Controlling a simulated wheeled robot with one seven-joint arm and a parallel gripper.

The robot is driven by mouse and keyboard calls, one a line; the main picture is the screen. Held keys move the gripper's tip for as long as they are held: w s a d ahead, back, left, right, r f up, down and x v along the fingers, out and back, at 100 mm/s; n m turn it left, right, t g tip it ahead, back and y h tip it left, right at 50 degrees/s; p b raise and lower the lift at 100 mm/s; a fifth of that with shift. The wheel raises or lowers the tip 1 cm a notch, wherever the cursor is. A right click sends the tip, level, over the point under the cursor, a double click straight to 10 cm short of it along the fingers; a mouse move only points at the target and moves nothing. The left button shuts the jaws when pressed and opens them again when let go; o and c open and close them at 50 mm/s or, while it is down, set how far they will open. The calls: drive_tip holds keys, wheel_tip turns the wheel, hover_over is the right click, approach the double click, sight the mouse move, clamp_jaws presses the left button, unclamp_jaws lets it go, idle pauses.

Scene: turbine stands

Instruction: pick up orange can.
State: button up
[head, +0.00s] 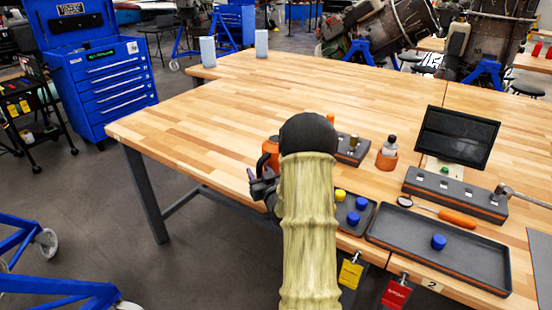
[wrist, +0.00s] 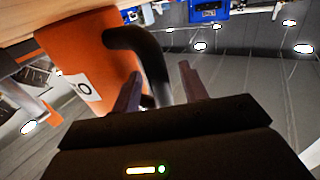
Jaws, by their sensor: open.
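The orange can (head: 272,146) stands near the front edge of the wooden table in the head view, mostly hidden behind my arm. In the wrist view the orange can (wrist: 88,62) fills the upper left, with a white label and a curved black handle (wrist: 152,58). My gripper (wrist: 158,72) is open, with the handle showing between its two fingers. I cannot tell whether either finger touches it. In the head view my gripper (head: 262,186) is at the table's front edge, just below the can, partly hidden by my arm.
Right of my arm are a small tray with yellow and blue caps (head: 355,214), a larger dark tray (head: 470,262), an orange-based bottle (head: 387,155) and a black screen (head: 457,137). The table (head: 215,115) left of the can is clear. A blue tool cabinet (head: 105,80) stands far left.

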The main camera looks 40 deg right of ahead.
drive_tip(key=shift+c, duration=0.4)
clamp_jaws()
wheel_tip(320, 180, up, 10)
drive_tip(key=shift+r, duration=0.1)
idle(0.6)
idle(0.4)
drive_tip(key=shift+c, duration=2.4)
unclamp_jaws()
clamp_jaws()
